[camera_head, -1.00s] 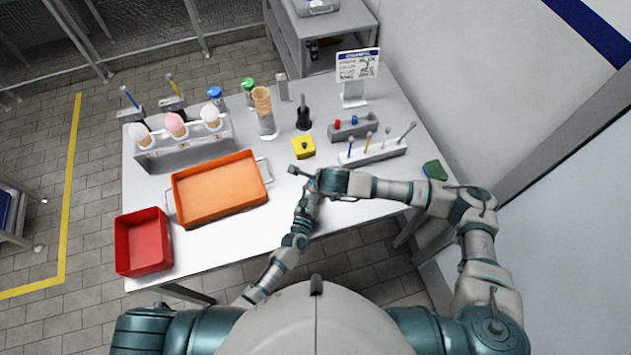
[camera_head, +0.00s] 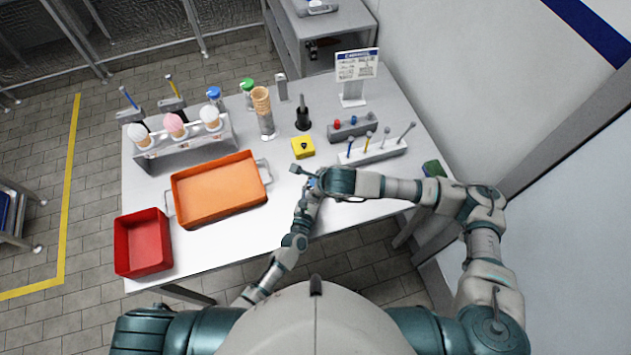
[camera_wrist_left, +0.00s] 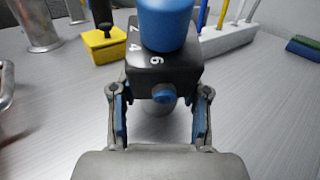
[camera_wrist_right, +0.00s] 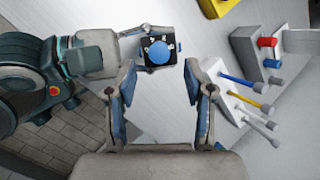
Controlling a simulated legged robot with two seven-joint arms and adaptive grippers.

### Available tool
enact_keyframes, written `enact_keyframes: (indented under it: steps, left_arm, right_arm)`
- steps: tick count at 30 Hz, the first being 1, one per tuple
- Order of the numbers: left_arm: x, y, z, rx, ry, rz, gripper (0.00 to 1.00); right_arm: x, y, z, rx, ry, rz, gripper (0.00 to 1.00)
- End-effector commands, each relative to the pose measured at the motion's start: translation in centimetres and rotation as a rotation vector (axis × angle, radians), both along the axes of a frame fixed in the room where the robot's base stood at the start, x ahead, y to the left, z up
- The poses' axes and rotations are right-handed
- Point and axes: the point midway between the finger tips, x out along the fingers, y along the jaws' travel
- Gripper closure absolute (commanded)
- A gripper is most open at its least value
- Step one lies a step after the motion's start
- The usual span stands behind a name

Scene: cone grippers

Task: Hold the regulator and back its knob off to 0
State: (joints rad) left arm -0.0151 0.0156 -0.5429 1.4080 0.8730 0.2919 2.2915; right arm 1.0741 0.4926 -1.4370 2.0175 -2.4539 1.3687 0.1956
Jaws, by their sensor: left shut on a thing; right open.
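The regulator is a dark block (camera_wrist_left: 165,72) with a tall blue knob (camera_wrist_left: 167,22) on top. In the right wrist view the knob (camera_wrist_right: 158,53) is seen end-on, just beyond the fingertips of my right gripper (camera_wrist_right: 160,68), which is open. I cannot read the knob's setting. In the head view my right wrist (camera_head: 340,181) hides most of the regulator.
A yellow block (camera_head: 303,148) with a black knob stands behind the grippers. A rack (camera_head: 372,153) of thin tools is to the right. An orange tray (camera_head: 220,190) and a red bin (camera_head: 142,243) are left. The white table around the grippers is mostly clear.

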Motion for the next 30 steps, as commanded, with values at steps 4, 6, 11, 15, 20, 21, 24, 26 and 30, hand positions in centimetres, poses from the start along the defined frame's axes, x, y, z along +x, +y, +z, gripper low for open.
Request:
enact_keyframes:
  steps: [4,6,11,15,20,21,24,26,30]
  left_arm:
    - [-0.1,0.1,-0.4,0.003,0.006,-0.001,0.98]
    - [-0.1,0.1,-0.4,0.003,0.006,-0.001,0.98]
    - [-0.1,0.0,-0.4,0.003,0.006,-0.001,0.98]
    - [-0.1,0.0,-0.4,0.003,0.006,-0.001,0.98]
    - [-0.1,0.0,-0.4,0.002,0.007,-0.002,0.98]
    - [-0.1,0.0,-0.4,0.002,0.007,-0.002,0.98]
    - [-0.1,0.0,-0.4,0.002,0.007,-0.002,0.98]
    - [-0.1,0.0,-0.4,0.002,0.007,-0.002,0.47]
    - [-0.1,0.0,-0.2,0.002,0.005,-0.001,0.25]
  right_arm:
    - [-1.5,-0.8,3.0,0.001,-0.003,0.002,0.48]
    - [-2.1,-1.2,4.2,0.0,-0.002,0.001,0.48]
    - [-3.0,-1.7,6.0,0.0,-0.001,0.0,0.48]
    - [-3.3,-1.9,6.5,-0.001,0.0,0.001,0.48]
    - [-3.3,-1.9,6.5,-0.001,0.0,0.0,0.48]
    - [-3.3,-1.9,6.5,-0.001,0.0,0.0,0.48]
    - [-3.3,-1.9,6.5,-0.001,0.0,0.0,0.48]
    - [-3.3,-1.9,6.5,-0.001,0.0,0.0,0.48]
    - [-3.3,-1.9,6.5,-0.001,0.0,0.0,0.48]
